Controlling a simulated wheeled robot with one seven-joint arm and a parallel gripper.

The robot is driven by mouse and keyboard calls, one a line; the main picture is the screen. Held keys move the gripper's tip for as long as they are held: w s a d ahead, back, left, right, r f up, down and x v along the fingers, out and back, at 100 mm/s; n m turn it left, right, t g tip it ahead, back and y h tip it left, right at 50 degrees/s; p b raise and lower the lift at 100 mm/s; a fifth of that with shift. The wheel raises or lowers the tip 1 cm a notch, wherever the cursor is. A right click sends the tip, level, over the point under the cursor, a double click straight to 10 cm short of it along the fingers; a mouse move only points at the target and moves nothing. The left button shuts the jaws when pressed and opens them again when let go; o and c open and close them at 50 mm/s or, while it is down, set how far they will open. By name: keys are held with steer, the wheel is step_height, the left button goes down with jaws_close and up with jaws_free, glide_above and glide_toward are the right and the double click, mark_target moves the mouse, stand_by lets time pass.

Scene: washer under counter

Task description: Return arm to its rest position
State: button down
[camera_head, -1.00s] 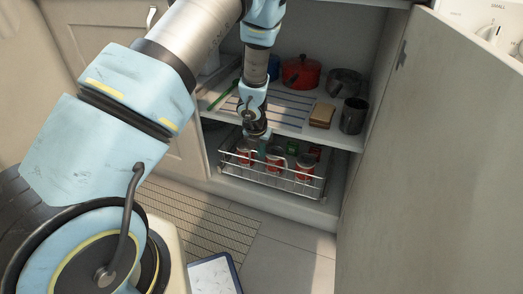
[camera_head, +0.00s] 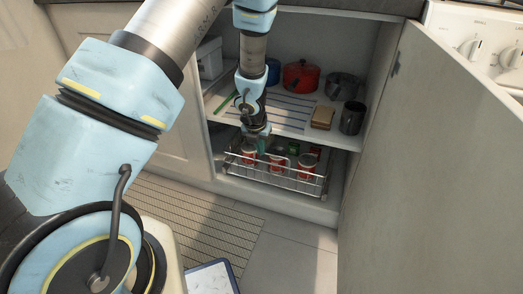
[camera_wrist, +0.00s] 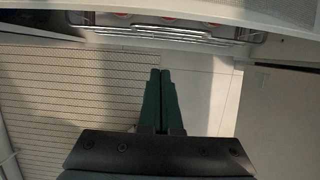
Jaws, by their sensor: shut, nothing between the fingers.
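My gripper (camera_head: 261,148) points down in front of the open cabinet, over the left part of the wire basket (camera_head: 283,183) in the head view. In the wrist view its two dark green fingers (camera_wrist: 160,75) are pressed together with nothing between them. Below them the wrist view shows floor and a ribbed mat, with the basket's front rail (camera_wrist: 180,33) at the top. My arm reaches from the lower left of the head view up and across to the cabinet. Part of the arm lies outside the top of the picture.
Red-labelled cans (camera_head: 305,164) stand in the basket. The shelf above holds a red pot (camera_head: 301,76), a grey pan (camera_head: 341,84), a dark mug (camera_head: 352,117) and a sponge-like block (camera_head: 322,117). The open cabinet door (camera_head: 425,165) stands at right. A ribbed mat (camera_head: 190,215) covers floor.

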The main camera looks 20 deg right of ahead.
steer(key=w+a+r+n+t+y+p, duration=0.1)
steer(key=w+a+r+n, duration=0.1)
steer(key=a+r+n, duration=0.7)
steer(key=w+a+r+n+t+y, duration=0.1)
steer(key=w+a+r+n, duration=0.1)
steer(key=a+r+n, duration=0.7)
steer(key=s+a+r+n+g, duration=0.1)
steer(key=s+a+r+n, duration=0.1)
steer(key=s+a+n, duration=0.75)
steer(key=s+a+r+n+g, duration=0.25)
steer(key=a+n, duration=0.25)
steer(key=n, duration=1)
step_height(320, 180, up, 26)
steer(key=p, duration=2.6)
steer(key=shift+s+n, duration=0.4)
steer(key=shift+n, duration=0.05)
steer(key=shift+t, duration=0.25)
